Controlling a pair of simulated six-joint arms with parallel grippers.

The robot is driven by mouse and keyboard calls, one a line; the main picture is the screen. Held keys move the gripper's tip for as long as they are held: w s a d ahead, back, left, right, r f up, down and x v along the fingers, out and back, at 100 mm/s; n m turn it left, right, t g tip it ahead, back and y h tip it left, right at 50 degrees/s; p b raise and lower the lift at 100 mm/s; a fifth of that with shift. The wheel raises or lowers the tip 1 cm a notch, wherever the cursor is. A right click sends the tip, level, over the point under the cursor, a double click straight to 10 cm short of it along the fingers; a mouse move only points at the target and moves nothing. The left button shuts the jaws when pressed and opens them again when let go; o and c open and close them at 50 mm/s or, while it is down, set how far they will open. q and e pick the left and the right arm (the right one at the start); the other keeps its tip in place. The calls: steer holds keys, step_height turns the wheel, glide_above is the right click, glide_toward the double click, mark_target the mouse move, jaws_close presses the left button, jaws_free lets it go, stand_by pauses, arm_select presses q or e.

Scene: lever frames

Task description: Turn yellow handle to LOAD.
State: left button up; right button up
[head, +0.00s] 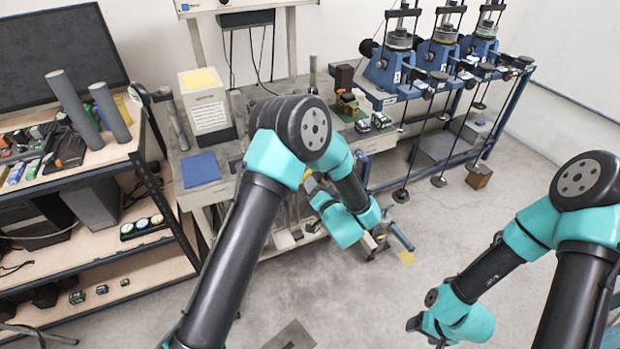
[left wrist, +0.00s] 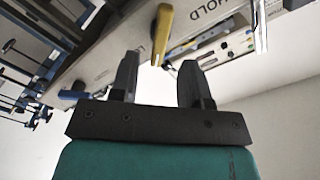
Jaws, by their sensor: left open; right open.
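The yellow handle (left wrist: 162,35) shows in the left wrist view, at the top, on a grey panel with the printed word HOLD (left wrist: 212,14) to its right. The word LOAD is not readable in either view. My left gripper (left wrist: 156,64) is open, its two dark fingers pointing toward the panel. The handle appears just beyond the fingertips, roughly in line with the gap; I cannot tell whether they touch. In the head view my left gripper (head: 378,240) is low in front of the bench, and my arm hides much of the area. My right gripper (head: 425,331) is open and empty, low at the bottom right.
A grey workbench (head: 215,180) carries a white box (head: 207,104) and a blue pad (head: 200,169). A shelf (head: 100,172) with tools stands at the left. Blue lever machines (head: 390,72) stand on a rack at the back right. The floor (head: 470,230) between the arms is clear.

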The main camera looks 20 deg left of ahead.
arm_select(q)
steer(key=v, duration=1.1)
steer(key=a+f+n+g+h, duration=0.1)
steer(key=a+f+g+h, duration=0.1)
steer(key=a+f+h, duration=0.4)
steer(key=a+f+g+h, duration=0.2)
steer(key=a+f+h, duration=0.1)
steer(key=f, duration=0.5)
steer(key=s+a+f+g+h, duration=0.1)
steer(key=s+f+g+h, duration=0.1)
steer(key=s, duration=0.4)
steer(key=s+a+f+n+g+h, duration=0.1)
steer(key=s+a+f+g+h, duration=0.1)
steer(key=s+g, duration=0.2)
steer(key=s+a+f+n+g+h, duration=0.1)
steer(key=s+a+f+g+h, duration=0.1)
steer(key=s, duration=0.7)
steer(key=shift+f+g, duration=0.25)
steer(key=shift+g, duration=0.35)
steer(key=shift+s, duration=0.1)
